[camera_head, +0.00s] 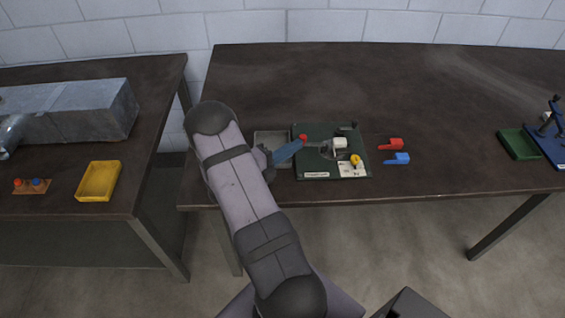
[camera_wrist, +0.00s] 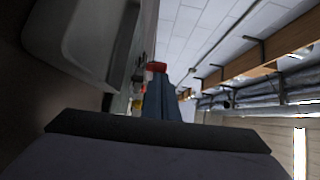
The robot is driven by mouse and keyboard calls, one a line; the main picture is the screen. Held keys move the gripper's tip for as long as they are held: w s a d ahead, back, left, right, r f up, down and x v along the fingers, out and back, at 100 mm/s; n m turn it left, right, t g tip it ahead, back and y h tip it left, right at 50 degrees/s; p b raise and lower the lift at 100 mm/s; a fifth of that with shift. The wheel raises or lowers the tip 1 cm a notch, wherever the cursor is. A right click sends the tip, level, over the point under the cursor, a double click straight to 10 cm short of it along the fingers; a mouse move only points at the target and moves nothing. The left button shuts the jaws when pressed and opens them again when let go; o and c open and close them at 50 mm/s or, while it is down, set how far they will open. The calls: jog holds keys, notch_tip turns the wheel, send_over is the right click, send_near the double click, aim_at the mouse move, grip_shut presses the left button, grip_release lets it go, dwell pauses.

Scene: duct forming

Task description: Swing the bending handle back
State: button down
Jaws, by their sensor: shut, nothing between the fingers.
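The bending tool sits on a dark green board (camera_head: 310,167) near the table's front edge, with a white block (camera_head: 340,143) and a yellow part (camera_head: 356,160) on it. Its grey bending handle (camera_head: 318,144) points left from the block and ends in a red knob (camera_head: 303,138). My gripper (camera_head: 301,143) has blue fingers and reaches in from the left, its tips beside the knob. In the wrist view the shut fingers (camera_wrist: 160,80) point at the red knob (camera_wrist: 157,67), just beyond their tips. I cannot tell whether they touch it.
A grey tray (camera_head: 264,136) lies left of the board, partly under my gripper. Red (camera_head: 392,144) and blue (camera_head: 398,158) pieces lie right of the board. A green tray (camera_head: 519,144) stands far right. A yellow tray (camera_head: 99,181) is on the left table. The table behind the board is clear.

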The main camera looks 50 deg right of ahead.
jog(key=shift+s+a+r, duration=0.15)
jog(key=shift+s+a, duration=0.1)
jog(key=shift+a, duration=0.15)
jog(key=shift+s+a+r+p, duration=0.1)
jog(key=shift+s+a+p, duration=0.3)
jog(key=shift+a, duration=0.2)
jog(key=shift+s+a+r+p, duration=0.1)
jog(key=shift+s+a+p, duration=0.2)
jog(key=shift+a+p, duration=0.2)
jog(key=a+b, duration=0.1)
jog(key=a, duration=0.1)
jog(key=w+a+b, duration=0.1)
jog(key=a, duration=0.2)
jog(key=w+a+b, duration=0.1)
jog(key=a, duration=0.2)
jog(key=shift+a+f, duration=0.2)
jog(key=shift+w+a+r, duration=0.1)
jog(key=shift+a+r, duration=0.05)
jog(key=shift+a, duration=0.5)
